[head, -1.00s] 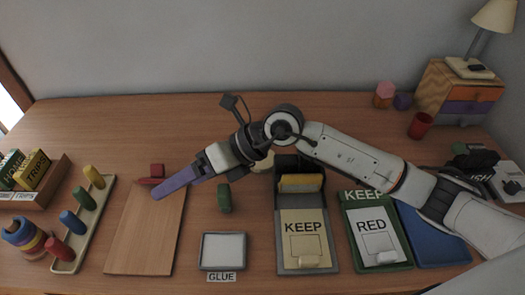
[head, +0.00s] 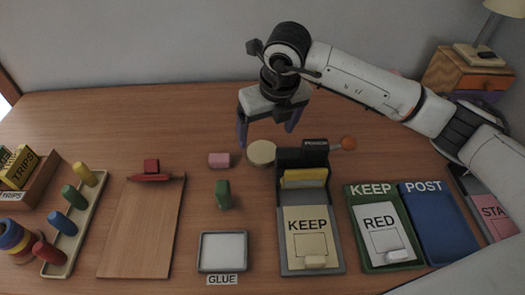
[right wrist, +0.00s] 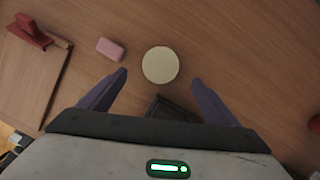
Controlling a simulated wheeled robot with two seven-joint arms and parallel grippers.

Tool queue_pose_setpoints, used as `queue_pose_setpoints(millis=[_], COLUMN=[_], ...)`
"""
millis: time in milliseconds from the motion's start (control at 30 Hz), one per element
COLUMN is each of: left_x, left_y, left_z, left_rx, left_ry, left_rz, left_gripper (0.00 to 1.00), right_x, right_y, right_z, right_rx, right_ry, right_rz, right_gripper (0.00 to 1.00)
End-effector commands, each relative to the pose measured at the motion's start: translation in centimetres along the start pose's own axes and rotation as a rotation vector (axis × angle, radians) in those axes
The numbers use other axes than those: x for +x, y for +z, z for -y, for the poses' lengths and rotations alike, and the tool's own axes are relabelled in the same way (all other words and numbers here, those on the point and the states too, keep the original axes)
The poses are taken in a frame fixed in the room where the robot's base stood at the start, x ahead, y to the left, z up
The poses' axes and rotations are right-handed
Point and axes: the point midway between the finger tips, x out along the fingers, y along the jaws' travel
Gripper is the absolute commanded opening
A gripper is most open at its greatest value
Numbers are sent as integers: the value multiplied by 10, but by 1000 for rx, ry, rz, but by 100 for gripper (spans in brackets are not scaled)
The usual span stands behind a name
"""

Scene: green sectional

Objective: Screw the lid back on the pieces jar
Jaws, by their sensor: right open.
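A round cream disc (head: 262,153), which looks like a lid, lies on the desk behind the black card holder. It also shows in the right wrist view (right wrist: 160,65). I cannot tell whether anything is under it, and I cannot make out a pieces jar for certain. My right gripper (head: 267,131) points down above the desk near the disc, with its purple fingers apart and empty. In the right wrist view the disc lies between and just beyond the fingertips (right wrist: 159,78). My left gripper is not in view.
A pink block (head: 219,160) lies left of the disc and a green piece (head: 223,194) stands in front of it. The card holder (head: 303,172) is close in front of the disc. An orange ball (head: 348,143) lies to its right. The back left desk is clear.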

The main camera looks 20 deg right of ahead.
Motion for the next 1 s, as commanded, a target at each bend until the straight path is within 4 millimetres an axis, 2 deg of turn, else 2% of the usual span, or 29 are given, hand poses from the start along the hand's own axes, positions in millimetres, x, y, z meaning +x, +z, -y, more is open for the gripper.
queue_pose_setpoints(millis=[100,200,633,900,1000], left_x=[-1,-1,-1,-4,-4], left_y=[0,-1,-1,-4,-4], left_z=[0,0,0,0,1], left_rx=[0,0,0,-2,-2], left_ry=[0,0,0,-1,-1], left_rz=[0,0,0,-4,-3], left_gripper=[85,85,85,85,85], right_x=[20,31,39,77,86], right_y=[-1,0,0,-1,-1], right_z=[-1,0,0,1,1], right_rx=[-1,0,-1,-1,-2], right_ry=[1,0,1,0,1], right_rz=[-4,-1,-1,-2,-1], right_gripper=[84,84,84,84,84])
